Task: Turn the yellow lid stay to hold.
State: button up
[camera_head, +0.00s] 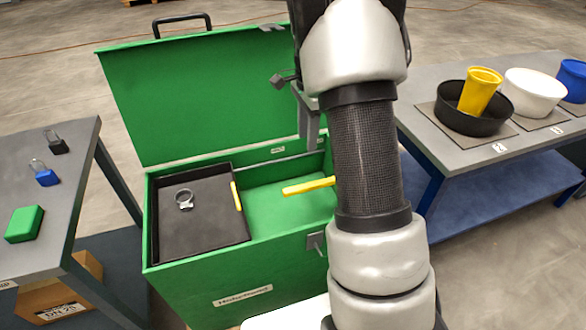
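A yellow bar (308,186), which looks like the lid stay, sticks out to the left from behind my arm, above the open right part of the green box (200,262). Its right end is hidden by my arm. The green lid (200,95) stands open, leaning back, with a dark handle on its top edge. My arm rises through the right middle of the picture and covers the box's right side and part of the lid. My gripper cannot be made out; the arm's far end is hidden or cut off at the top.
A black tray (205,240) with a small ring clamp (184,199) and a yellow strip (236,196) fills the box's left part. The left table (62,215) carries padlocks and a green block. The right table (425,80) carries a black basin, a yellow cup and other containers.

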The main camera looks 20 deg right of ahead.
aim_at(306, 185)
jog(key=f+b, duration=0.2)
jog(key=f, duration=0.7)
jog(key=f+b, duration=0.2)
jog(key=f, duration=0.8)
jog(key=shift+w+d, duration=0.2)
jog(key=shift+r, duration=0.1)
grip_shut()
